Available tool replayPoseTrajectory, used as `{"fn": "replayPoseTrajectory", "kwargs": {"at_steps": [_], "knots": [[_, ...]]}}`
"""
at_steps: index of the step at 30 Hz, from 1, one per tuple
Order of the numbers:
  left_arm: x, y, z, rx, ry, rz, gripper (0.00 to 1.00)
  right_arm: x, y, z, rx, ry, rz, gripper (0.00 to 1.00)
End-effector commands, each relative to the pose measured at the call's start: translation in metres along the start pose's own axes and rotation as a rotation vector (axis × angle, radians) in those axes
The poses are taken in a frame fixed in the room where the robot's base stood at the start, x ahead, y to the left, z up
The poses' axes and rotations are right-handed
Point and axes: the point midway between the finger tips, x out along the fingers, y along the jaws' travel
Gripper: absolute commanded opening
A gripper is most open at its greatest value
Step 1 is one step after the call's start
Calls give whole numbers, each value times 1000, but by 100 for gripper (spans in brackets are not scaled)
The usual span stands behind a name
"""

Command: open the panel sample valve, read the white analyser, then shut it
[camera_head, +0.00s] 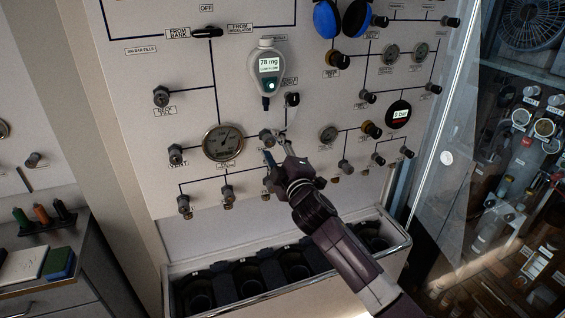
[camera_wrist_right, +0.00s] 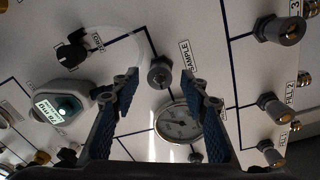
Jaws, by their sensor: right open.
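The sample valve (camera_head: 267,135) is a small grey round knob on the panel, right of a large round gauge. In the right wrist view the knob (camera_wrist_right: 158,75) lies between my fingertips in the picture, beside a SAMPLE label (camera_wrist_right: 187,55). I cannot tell its setting. My right gripper (camera_head: 278,150) is open and empty, just in front of and below the knob; its blue-padded fingers (camera_wrist_right: 159,88) do not appear to touch it. The white analyser (camera_head: 266,58) hangs above the valve, its lit display reading about 78 mg with a smaller line below. My left gripper is out of view.
The gauge (camera_head: 223,142) is close left of the valve, and a dark knob (camera_head: 292,98) is above it. Fill valves (camera_head: 227,193) line the panel below. A metal-rimmed trough (camera_head: 165,287) stands under the panel. A glass door (camera_head: 440,130) is at right.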

Motion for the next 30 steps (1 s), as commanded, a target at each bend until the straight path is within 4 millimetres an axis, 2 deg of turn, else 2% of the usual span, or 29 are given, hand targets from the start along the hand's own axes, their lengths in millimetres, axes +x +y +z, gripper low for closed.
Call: {"fn": "replayPoseTrajectory", "kwargs": {"at_steps": [12,18,24,30], "knots": [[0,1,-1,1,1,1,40,-67,-1,0,-1,2,-2,41],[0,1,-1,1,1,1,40,-92,-1,0,-1,0,-2,41],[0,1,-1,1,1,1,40,-102,0,-1,0,1,-1,41],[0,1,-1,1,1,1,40,-103,0,0,0,1,-1,41]]}}
